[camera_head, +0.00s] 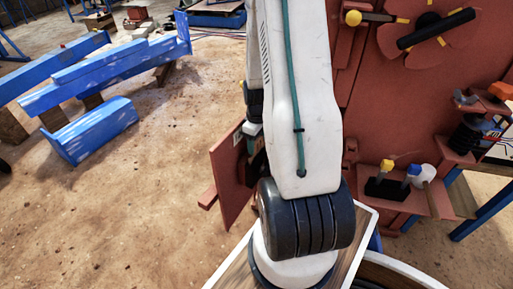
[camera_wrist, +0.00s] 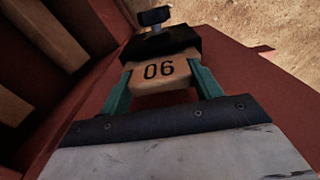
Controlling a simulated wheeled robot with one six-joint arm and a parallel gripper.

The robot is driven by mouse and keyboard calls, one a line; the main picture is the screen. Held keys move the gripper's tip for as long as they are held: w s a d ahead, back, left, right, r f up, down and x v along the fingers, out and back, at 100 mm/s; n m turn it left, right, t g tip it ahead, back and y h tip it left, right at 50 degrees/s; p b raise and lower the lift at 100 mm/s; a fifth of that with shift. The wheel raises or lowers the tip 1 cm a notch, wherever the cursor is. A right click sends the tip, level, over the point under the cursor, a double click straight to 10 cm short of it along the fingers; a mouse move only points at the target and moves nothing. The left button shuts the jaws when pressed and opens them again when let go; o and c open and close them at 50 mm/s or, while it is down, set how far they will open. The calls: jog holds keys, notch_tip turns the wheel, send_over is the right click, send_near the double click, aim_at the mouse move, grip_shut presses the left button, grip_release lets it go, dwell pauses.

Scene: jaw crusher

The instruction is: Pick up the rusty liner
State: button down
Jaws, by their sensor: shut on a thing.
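In the wrist view my gripper (camera_wrist: 160,82) has its two teal fingers shut on a tan block marked 06 (camera_wrist: 158,70). In the head view my arm hides most of the gripper. A rust-red plate (camera_head: 230,180) stands tilted just left of my arm.
A large red machine panel (camera_head: 425,105) stands at the right, with a small shelf (camera_head: 405,203) holding bottles and a black holder. Blue beams (camera_head: 105,75) and a blue block (camera_head: 98,130) lie at the left. The sandy floor (camera_head: 110,215) is clear at front left.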

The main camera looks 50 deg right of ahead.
notch_tip(320, 180, up, 14)
dwell(0.6)
jog(key=shift+a, duration=0.1)
